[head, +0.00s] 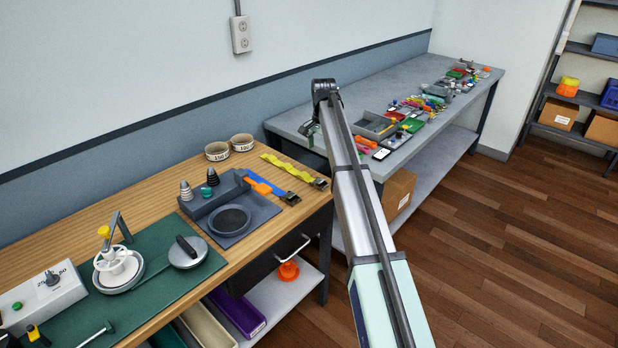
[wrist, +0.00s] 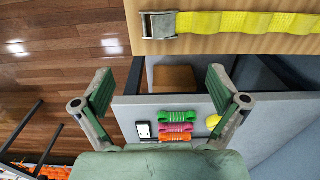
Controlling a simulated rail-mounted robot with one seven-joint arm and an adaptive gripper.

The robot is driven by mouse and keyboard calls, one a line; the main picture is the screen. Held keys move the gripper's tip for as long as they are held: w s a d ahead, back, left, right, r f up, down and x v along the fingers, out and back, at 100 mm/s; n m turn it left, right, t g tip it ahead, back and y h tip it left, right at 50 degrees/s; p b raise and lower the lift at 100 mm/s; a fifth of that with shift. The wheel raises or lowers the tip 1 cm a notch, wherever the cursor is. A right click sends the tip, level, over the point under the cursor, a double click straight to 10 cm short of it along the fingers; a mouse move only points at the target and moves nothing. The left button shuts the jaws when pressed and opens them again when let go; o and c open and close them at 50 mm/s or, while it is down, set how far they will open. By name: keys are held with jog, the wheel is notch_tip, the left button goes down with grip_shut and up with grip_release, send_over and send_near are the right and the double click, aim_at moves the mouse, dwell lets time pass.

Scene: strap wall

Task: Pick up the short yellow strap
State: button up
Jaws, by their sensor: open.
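In the head view, a yellow strap (head: 285,165) with a metal buckle (head: 319,183) lies near the right end of the wooden bench. In the head view my gripper (head: 309,128) is small and partly hidden.
A grey tray with a round dish (head: 231,219) stands beside the straps. Two cups (head: 229,147) stand behind. A grey table (head: 400,85) with trays, cords and a phone stands to the right. A gap lies between bench and table.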

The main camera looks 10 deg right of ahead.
jog(key=p, duration=0.1)
send_over(321, 179)
notch_tip(321, 179, down, 7)
jog(key=shift+r, duration=0.1)
jog(key=shift+f+p, duration=1.25)
jog(key=shift+f, duration=1.45)
jog(key=c, duration=1.3)
